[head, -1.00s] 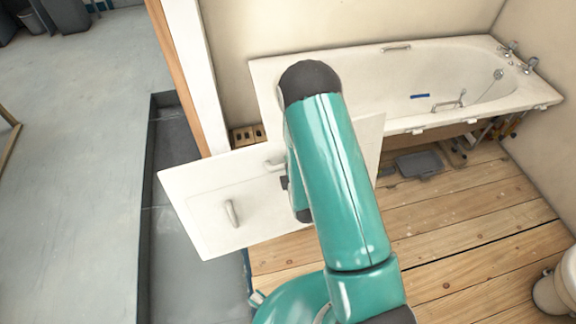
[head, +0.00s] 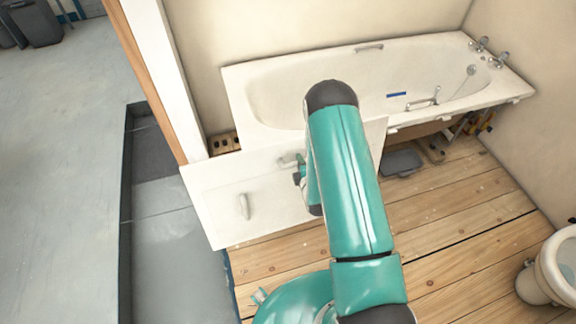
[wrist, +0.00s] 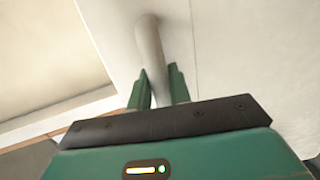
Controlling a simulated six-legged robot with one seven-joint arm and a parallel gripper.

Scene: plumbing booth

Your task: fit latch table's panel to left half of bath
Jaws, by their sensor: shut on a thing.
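The white panel (head: 222,199) is held up in front of the left part of the bath (head: 240,87) in the head view, slightly tilted. My gripper (wrist: 160,88) is shut on the other handle (wrist: 150,45) in the wrist view. The bath's open underside shows to the right of the panel. I cannot tell whether the panel touches the bath.
A grey tray (head: 402,162) lies on the wooden floor (head: 440,215) under the bath's edge. A wooden-edged wall end (head: 150,75) stands left of the bath. A toilet (head: 555,268) is at the lower right. The floor between is clear.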

